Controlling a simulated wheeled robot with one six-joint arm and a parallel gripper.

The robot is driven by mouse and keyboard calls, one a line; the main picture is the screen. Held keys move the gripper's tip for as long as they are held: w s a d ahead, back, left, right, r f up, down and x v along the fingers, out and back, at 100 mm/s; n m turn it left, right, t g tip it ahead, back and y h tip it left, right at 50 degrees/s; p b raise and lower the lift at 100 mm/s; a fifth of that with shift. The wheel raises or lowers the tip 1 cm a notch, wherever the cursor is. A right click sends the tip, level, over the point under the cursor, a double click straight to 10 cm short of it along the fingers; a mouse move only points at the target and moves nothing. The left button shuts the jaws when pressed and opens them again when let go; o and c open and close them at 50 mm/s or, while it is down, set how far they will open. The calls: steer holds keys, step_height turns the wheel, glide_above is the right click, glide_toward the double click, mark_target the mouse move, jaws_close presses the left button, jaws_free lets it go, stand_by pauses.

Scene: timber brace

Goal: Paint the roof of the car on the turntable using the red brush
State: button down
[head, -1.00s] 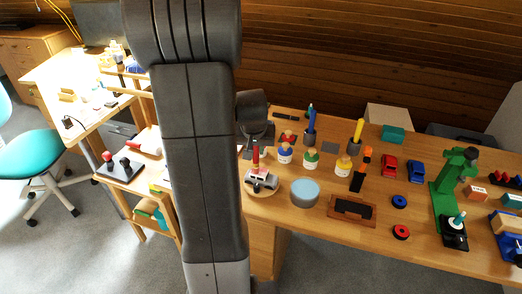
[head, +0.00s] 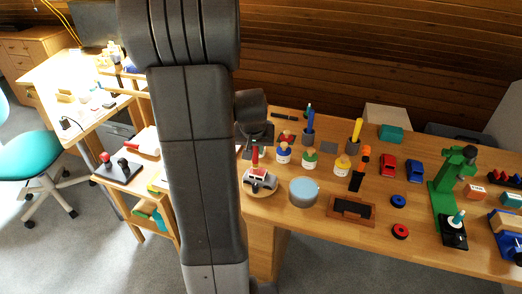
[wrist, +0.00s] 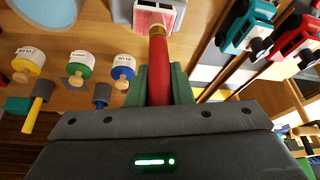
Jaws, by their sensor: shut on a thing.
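My gripper (wrist: 164,82) is shut on the red brush (wrist: 160,58), its green fingers either side of the handle. The brush points at the car (wrist: 145,5), its tip at or very near the roof; contact is not certain. The roof shows a pinkish red patch in the wrist view. In the head view the pale grey car (head: 261,181) sits on the round wooden turntable (head: 258,193), with the red brush (head: 255,157) above it. My gripper (head: 256,142) is partly hidden there by my arm.
Blue (head: 284,157), green (head: 310,161) and yellow (head: 342,166) labelled pots stand behind the turntable. Further right are toy cars, a brown tray (head: 352,209) and a green stand (head: 445,190).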

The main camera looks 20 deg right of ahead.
steer(key=shift+a+f+b, duration=0.1)
steer(key=shift+a+b, duration=0.05)
steer(key=shift+b, duration=0.15)
stand_by(0.9)
steer(key=shift+w+r+p, duration=0.1)
steer(key=shift+r+p, duration=2.1)
steer(key=shift+r, duration=0.85)
steer(key=shift+r+p, duration=1.1)
steer(key=shift+r, duration=0.45)
steer(key=shift+f, duration=0.1)
